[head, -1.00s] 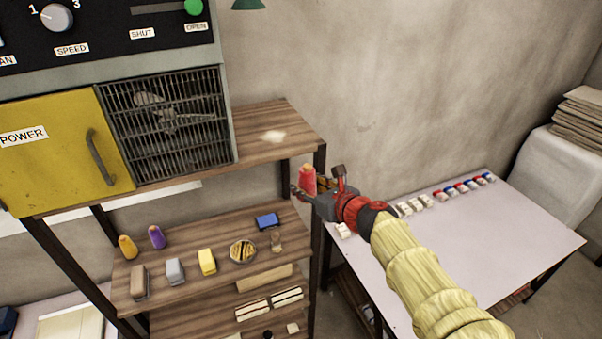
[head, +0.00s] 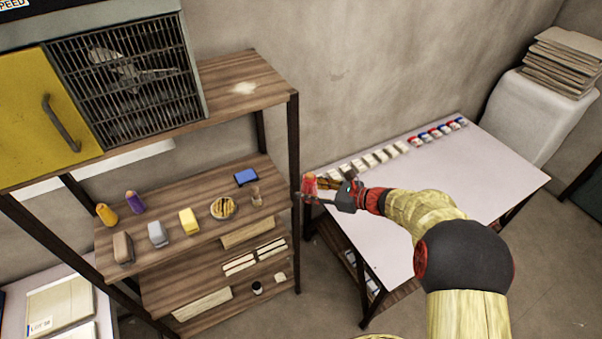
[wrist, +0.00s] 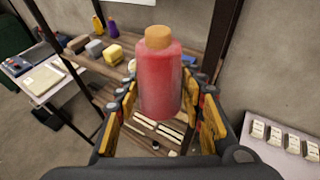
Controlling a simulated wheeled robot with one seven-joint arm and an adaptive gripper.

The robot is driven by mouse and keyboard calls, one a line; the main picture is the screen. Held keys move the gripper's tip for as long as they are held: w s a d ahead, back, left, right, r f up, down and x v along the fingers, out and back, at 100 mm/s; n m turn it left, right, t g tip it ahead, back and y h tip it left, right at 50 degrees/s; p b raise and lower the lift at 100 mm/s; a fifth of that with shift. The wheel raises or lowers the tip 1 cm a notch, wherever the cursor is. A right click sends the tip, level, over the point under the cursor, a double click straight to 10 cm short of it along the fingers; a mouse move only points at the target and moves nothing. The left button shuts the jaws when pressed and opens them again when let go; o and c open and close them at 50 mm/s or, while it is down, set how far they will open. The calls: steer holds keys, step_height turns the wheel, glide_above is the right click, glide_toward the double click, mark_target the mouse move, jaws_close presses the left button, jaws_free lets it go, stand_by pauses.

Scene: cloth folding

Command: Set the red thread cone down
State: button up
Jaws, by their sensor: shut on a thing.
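The red thread cone (wrist: 159,85) is upright between the fingers of my gripper (wrist: 160,110) in the wrist view, with a tan top showing. In the head view my gripper (head: 322,190) is shut on the red cone (head: 309,186), in front of the shelf's right post and by the left edge of the white table (head: 440,200). The shelf (head: 165,240) stands to the left. A yellow cone (head: 106,214) and a purple cone (head: 135,202) stand at its left end. The cone's lower end is partly hidden in the head view.
A dark post (head: 294,150) rises at the shelf's right end. Small labelled packs line the table's back edge; its middle is clear.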

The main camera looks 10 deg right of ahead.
step_height(320, 180, down, 6)
steer(key=d+n+g+y, duration=0.1)
steer(key=d, duration=0.1)
steer(key=shift+s+d+g, duration=0.2)
steer(key=shift+s+g, duration=0.1)
steer(key=shift+s+f, duration=0.1)
stand_by(0.6)
